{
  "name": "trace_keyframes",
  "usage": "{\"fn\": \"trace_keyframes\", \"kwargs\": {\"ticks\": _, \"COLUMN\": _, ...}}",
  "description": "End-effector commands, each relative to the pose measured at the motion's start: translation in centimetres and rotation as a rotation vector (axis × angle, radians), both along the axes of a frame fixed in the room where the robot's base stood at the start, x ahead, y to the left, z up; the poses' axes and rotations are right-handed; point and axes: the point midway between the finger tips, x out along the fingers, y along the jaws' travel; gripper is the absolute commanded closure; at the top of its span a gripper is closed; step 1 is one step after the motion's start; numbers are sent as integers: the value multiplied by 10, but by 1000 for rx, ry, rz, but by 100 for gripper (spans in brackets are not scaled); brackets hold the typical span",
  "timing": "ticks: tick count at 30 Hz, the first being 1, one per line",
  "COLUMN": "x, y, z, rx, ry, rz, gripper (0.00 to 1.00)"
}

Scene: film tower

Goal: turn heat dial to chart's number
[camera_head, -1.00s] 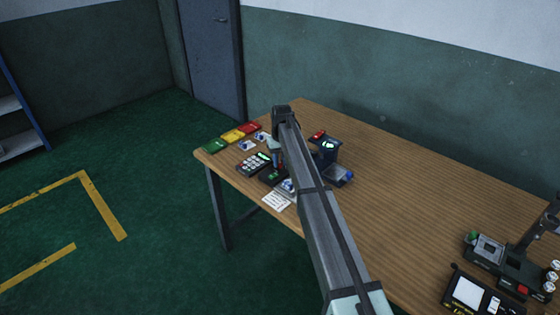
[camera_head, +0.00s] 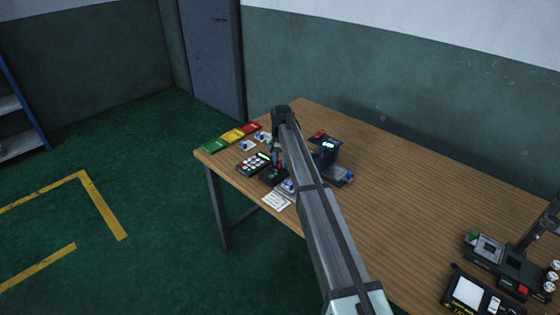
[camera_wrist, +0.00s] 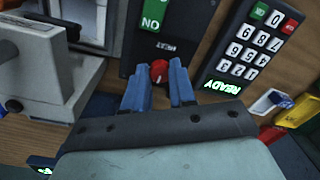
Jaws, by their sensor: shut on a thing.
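The red heat dial (camera_wrist: 159,71) has a pale pointer mark and sits on a dark panel (camera_wrist: 125,50) below a label that reads HEAT upside down. My gripper (camera_wrist: 160,76) has blue fingers on both sides of the dial and is shut on it. In the head view my gripper (camera_head: 277,159) is low over the devices at the table's left end, mostly behind my arm. The dial is hidden there. A white printed sheet (camera_head: 277,201), perhaps the chart, lies at the table's front edge. Its print is too small to read.
A green switch (camera_wrist: 157,12) sits close to the dial. A keypad (camera_wrist: 247,48) with a lit READY display is to the right. A grey device (camera_wrist: 40,65) stands to the left. Green, yellow and red packs (camera_head: 232,135) lie at the table's left end. The table's middle is clear.

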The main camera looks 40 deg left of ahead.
Motion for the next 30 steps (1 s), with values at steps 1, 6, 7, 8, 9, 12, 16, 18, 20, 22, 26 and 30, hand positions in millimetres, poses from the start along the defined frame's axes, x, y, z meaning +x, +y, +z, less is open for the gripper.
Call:
{"fn": "trace_keyframes", "kwargs": {"ticks": 1, "x": 0, "y": 0, "z": 0, "rx": 0, "ry": -1, "rz": -4, "gripper": 100}}
{"fn": "trace_keyframes", "kwargs": {"ticks": 6, "x": 0, "y": 0, "z": 0, "rx": 0, "ry": -1, "rz": -8, "gripper": 100}}
{"fn": "trace_keyframes", "kwargs": {"ticks": 7, "x": 0, "y": 0, "z": 0, "rx": 0, "ry": -1, "rz": -8, "gripper": 100}}
{"fn": "trace_keyframes", "kwargs": {"ticks": 8, "x": 0, "y": 0, "z": 0, "rx": 0, "ry": -1, "rz": -8, "gripper": 100}}
{"fn": "trace_keyframes", "kwargs": {"ticks": 9, "x": 0, "y": 0, "z": 0, "rx": 0, "ry": -1, "rz": -8, "gripper": 100}}
{"fn": "trace_keyframes", "kwargs": {"ticks": 12, "x": 0, "y": 0, "z": 0, "rx": 0, "ry": -1, "rz": -7, "gripper": 100}}
{"fn": "trace_keyframes", "kwargs": {"ticks": 16, "x": 0, "y": 0, "z": 0, "rx": 0, "ry": -1, "rz": -7, "gripper": 64}}
{"fn": "trace_keyframes", "kwargs": {"ticks": 18, "x": 0, "y": 0, "z": 0, "rx": 0, "ry": -1, "rz": -7, "gripper": 58}}
{"fn": "trace_keyframes", "kwargs": {"ticks": 20, "x": 0, "y": 0, "z": 0, "rx": 0, "ry": -1, "rz": -7, "gripper": 52}}
{"fn": "trace_keyframes", "kwargs": {"ticks": 22, "x": 0, "y": 0, "z": 0, "rx": 0, "ry": 0, "rz": -6, "gripper": 49}}
{"fn": "trace_keyframes", "kwargs": {"ticks": 26, "x": 0, "y": 0, "z": 0, "rx": 0, "ry": 0, "rz": -6, "gripper": 49}}
{"fn": "trace_keyframes", "kwargs": {"ticks": 30, "x": 0, "y": 0, "z": 3, "rx": 0, "ry": -1, "rz": -6, "gripper": 49}}
